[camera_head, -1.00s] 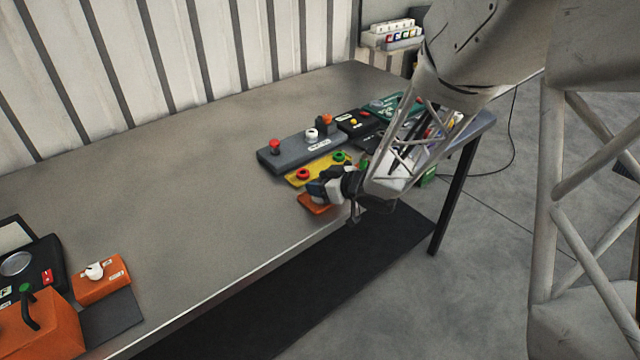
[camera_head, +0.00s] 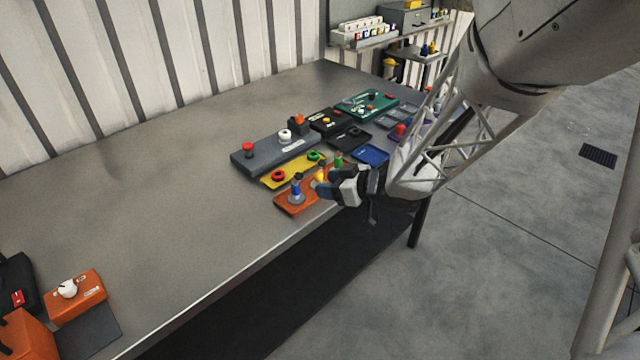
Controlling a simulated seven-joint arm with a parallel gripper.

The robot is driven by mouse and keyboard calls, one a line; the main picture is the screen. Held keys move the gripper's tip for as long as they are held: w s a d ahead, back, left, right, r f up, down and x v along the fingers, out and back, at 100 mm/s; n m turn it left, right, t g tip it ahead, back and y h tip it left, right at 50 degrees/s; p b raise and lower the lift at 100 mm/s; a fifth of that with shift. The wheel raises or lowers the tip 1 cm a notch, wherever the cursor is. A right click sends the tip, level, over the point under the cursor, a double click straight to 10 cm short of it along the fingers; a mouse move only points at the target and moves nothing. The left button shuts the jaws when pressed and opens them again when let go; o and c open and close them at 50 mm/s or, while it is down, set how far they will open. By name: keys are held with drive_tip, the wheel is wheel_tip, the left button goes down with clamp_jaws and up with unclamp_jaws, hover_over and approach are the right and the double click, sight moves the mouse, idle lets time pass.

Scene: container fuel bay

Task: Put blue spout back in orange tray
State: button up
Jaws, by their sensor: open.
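The blue spout (camera_head: 296,190) stands upright on the left part of the orange tray (camera_head: 288,208), near the table's front edge. A yellow spout (camera_head: 321,172) and a green spout (camera_head: 338,160) stand to its right, toward the back of the tray. My gripper (camera_head: 322,188) is open, just right of the blue spout and close to the yellow one. It appears apart from the blue spout. My gripper hides the tray's right part.
A yellow tray (camera_head: 268,182) with red and green parts lies just behind. A grey panel (camera_head: 240,162) with a red button is farther back. A blue tray (camera_head: 372,154) lies to the right. The left middle of the table is clear.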

drive_tip(key=shift+s+d+r, duration=0.15)
drive_tip(key=shift+s+d, duration=0.05)
drive_tip(key=shift+d, duration=0.15)
drive_tip(key=shift+d+r, duration=0.1)
idle(0.6)
drive_tip(key=s+d+r+m+t+h, duration=0.35)
drive_tip(key=d+r+m+h, duration=0.6)
drive_tip(key=d, duration=0.45)
drive_tip(key=s+d+r+m+g+h, duration=0.1)
drive_tip(key=s+g, duration=0.3)
drive_tip(key=s, duration=0.8)
drive_tip(key=s+r+m+g+h, duration=0.1)
drive_tip(key=s+r+g, duration=0.1)
drive_tip(key=s, duration=1)
drive_tip(key=shift+d+r+m+g, duration=0.2)
drive_tip(key=shift+d+m+g, duration=0.15)
drive_tip(key=shift+g, duration=0.5)
